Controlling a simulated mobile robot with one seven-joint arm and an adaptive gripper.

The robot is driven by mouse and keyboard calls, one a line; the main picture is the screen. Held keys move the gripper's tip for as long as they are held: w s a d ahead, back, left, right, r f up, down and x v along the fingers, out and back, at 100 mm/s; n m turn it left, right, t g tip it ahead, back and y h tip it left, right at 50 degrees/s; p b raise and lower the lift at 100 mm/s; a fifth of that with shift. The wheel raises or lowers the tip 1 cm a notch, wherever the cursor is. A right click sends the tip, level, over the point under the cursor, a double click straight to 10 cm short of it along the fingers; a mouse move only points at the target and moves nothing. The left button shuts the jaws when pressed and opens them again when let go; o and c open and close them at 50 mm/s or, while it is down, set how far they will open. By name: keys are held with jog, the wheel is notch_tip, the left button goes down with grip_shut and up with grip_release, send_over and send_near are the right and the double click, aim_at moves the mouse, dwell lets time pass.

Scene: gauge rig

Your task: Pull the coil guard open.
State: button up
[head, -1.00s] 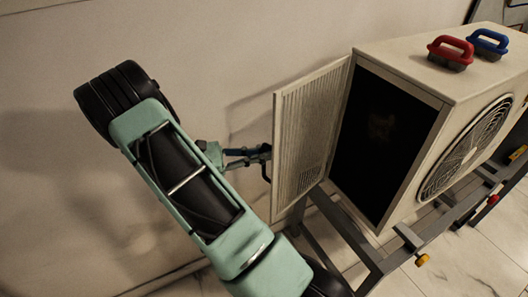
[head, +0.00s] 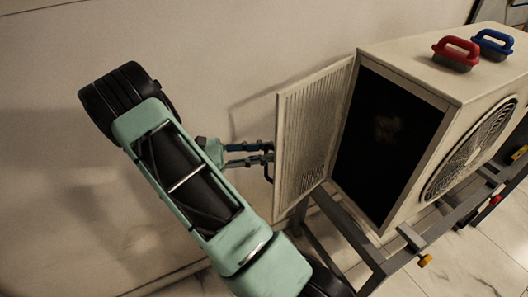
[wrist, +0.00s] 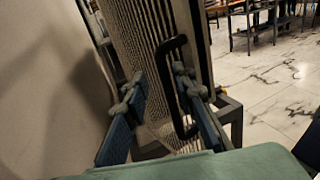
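The coil guard (head: 308,135) is a pale slatted panel on the left end of the white outdoor unit (head: 415,75). It stands swung out, with the dark coil opening (head: 388,140) exposed beside it. Its dark bar handle (head: 268,168) is on the outer face, toward my gripper (head: 262,153). In the wrist view the guard (wrist: 150,50) fills the middle, and the handle (wrist: 171,85) runs upright between my spread fingers (wrist: 158,88), close to the right one. My gripper is open around the handle; whether a finger touches it I cannot tell.
A red-handled brush (head: 455,53) and a blue-handled brush (head: 492,44) sit on top of the unit. A grey metal frame (head: 345,228) carries the unit. A plain wall (head: 215,50) runs close behind my arm and the guard. Open tiled floor (wrist: 270,80) lies to the right.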

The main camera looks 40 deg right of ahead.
jog(key=shift+a, duration=0.1)
jog(key=v, duration=1.2)
jog(key=shift+c, duration=0.6)
